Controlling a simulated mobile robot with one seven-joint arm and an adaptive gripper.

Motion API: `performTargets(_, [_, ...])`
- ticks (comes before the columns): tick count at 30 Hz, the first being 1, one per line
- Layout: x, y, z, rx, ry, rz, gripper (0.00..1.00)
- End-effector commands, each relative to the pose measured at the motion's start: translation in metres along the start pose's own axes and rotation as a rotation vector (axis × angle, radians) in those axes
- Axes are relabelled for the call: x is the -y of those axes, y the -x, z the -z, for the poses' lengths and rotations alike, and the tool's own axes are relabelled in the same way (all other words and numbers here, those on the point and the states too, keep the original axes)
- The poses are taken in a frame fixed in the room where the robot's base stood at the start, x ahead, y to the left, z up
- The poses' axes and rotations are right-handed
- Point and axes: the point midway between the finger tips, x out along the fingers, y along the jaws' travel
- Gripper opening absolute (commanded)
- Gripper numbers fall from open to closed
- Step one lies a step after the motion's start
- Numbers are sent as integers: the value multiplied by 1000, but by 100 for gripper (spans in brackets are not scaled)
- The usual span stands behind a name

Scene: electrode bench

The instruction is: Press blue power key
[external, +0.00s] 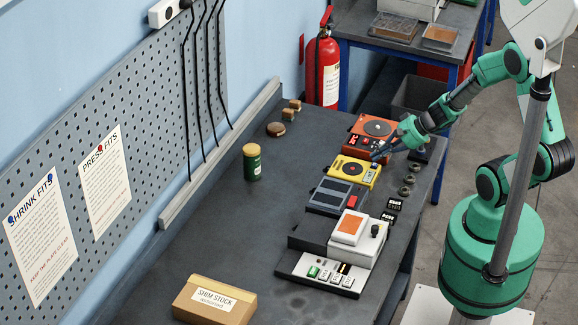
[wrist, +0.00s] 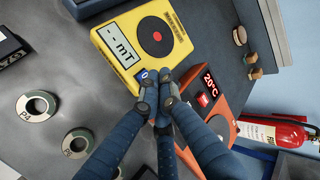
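A yellow meter (external: 343,177) sits on the bench, with a dark round plate and a display. In the wrist view the yellow meter (wrist: 180,53) shows a display reading "mT" and a black disc with a red centre. A small blue key (wrist: 144,74) with a white mark shows at the meter's near edge, partly hidden by my fingertips. My gripper (wrist: 158,76) has its fingertips together at this key, with nothing seen between them. I cannot tell whether the tips touch the key.
An orange heater (external: 366,142) with a red "20°C" display (wrist: 208,80) stands close beside the meter. A dark panelled box (external: 338,194) and a white device (external: 358,240) are on its other side. Ring parts (wrist: 36,105) lie nearby. The bench's left middle is clear around a green jar (external: 252,163).

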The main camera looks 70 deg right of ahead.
Motion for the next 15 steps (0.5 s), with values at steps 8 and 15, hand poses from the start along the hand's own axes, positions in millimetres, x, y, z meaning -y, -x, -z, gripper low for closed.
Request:
performTargets(8, [-5,-5,0,0,-1,0,0])
performTargets(15, [-6,-6,0,0,0,0,0])
